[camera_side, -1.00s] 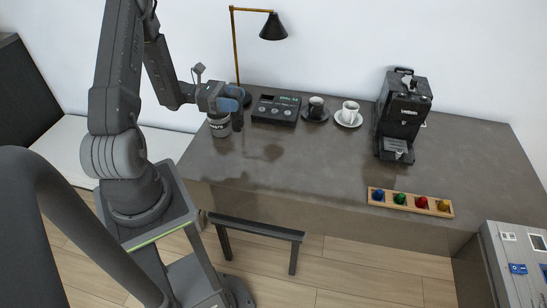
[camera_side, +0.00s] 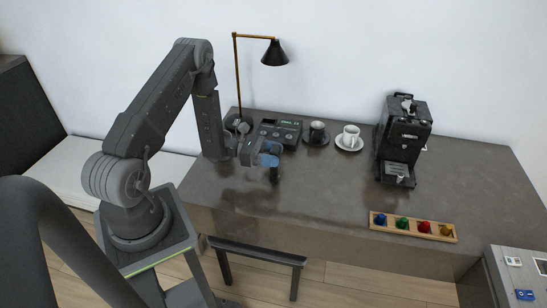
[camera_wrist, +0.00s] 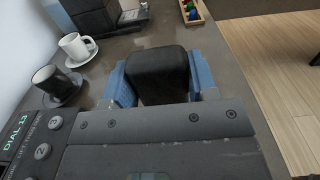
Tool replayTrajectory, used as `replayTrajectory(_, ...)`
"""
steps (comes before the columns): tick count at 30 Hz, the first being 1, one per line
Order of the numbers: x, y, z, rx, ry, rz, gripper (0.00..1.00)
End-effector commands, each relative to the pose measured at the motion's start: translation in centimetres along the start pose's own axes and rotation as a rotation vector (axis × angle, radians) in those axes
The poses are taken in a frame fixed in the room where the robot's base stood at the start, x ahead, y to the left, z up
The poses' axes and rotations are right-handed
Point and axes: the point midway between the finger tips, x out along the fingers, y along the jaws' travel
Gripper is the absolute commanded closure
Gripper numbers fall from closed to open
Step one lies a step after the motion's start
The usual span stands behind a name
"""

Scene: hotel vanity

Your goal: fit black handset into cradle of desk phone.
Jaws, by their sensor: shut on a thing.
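My gripper (camera_side: 268,160) is shut on the black handset (camera_wrist: 157,72), which sits between the blue fingers in the wrist view. In the side view the handset's dark lower end (camera_side: 275,176) hangs below the fingers, above the desk. The desk phone (camera_side: 278,133) stands farther back on the desk, behind my gripper, with a lit green display. Its keypad edge shows at the lower left of the wrist view (camera_wrist: 40,138). The cradle is partly hidden by my arm and gripper. The handset is apart from the phone.
A black cup on a saucer (camera_side: 317,133) and a white cup on a saucer (camera_side: 351,136) stand right of the phone. A lamp (camera_side: 237,75) stands behind. A coffee machine (camera_side: 404,140) and a capsule tray (camera_side: 412,226) are farther right. The desk's middle is clear.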

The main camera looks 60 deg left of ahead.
Motion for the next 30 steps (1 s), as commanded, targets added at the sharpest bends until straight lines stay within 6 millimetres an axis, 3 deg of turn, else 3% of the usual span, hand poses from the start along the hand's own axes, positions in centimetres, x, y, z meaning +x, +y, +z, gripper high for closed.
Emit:
replayTrajectory(3, -0.01, 0.03, -1.1, 0.002, -0.002, 0.0, 0.97)
replayTrajectory(15, -0.02, 0.03, -1.56, 0.001, -0.001, 0.0, 0.97)
replayTrajectory(16, -0.02, 0.03, -1.57, 0.001, -0.001, 0.0, 0.45)
replayTrajectory(23, -0.02, 0.02, -1.53, 0.002, -0.001, 0.0, 0.23)
replayTrajectory(30, -0.03, 0.02, -1.48, 0.002, -0.001, 0.0, 0.22)
